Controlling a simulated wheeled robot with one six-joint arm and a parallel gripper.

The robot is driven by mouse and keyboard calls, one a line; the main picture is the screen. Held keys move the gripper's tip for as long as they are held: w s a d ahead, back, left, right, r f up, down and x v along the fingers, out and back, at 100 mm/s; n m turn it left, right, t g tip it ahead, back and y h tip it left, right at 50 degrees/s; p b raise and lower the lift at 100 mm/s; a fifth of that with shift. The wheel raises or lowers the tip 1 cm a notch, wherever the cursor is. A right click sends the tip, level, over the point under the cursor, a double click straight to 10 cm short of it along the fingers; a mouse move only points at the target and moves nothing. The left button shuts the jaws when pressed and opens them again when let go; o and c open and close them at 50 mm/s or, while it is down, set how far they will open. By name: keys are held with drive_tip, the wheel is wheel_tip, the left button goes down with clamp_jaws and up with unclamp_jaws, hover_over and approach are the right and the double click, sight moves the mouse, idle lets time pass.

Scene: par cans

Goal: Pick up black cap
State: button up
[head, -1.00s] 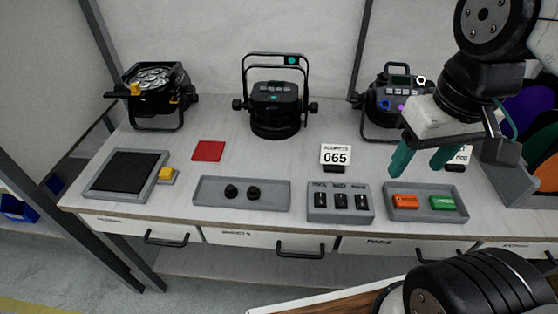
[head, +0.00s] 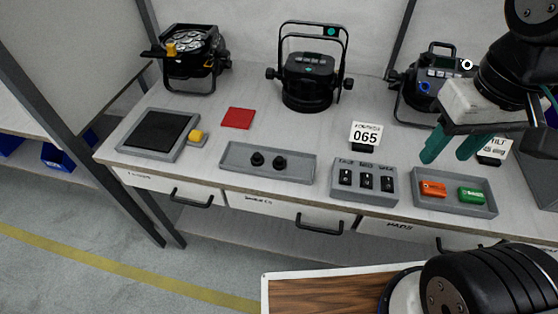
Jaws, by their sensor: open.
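Two small black caps sit side by side in a long grey tray (head: 300,174) near the front of the bench. The left black cap (head: 257,159) and the right black cap (head: 280,163) stand a little apart. My gripper (head: 452,150) has teal fingers that are spread and empty. It hangs to the right of the caps, above the bench near the tray with the orange and green blocks. Nothing hides the caps.
Par cans (head: 310,80) stand along the back. A switch box (head: 365,181), a sign reading 065 (head: 365,135), a red square (head: 238,118), a yellow button (head: 197,136) and a black pad (head: 160,130) share the bench. A grey tray holds orange (head: 433,188) and green (head: 472,195) blocks.

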drive_tip(key=w+a+f+n+g, duration=0.2)
drive_tip(key=w+a+f, duration=0.2)
drive_tip(key=a, duration=0.1)
drive_tip(key=m+t, duration=0.2)
drive_tip(key=m, duration=0.5)
approach(279, 159)
drive_tip(key=shift+f+h, duration=0.3)
drive_tip(key=shift+f, duration=0.15)
drive_tip(key=shift+m, duration=0.4)
drive_tip(key=f, duration=0.5)
drive_tip(key=w+f, duration=0.1)
drive_tip(key=f, duration=0.1)
drive_tip(key=shift+f, duration=0.35)
drive_tip(key=shift+s, duration=0.1)
drive_tip(key=c, duration=0.8)
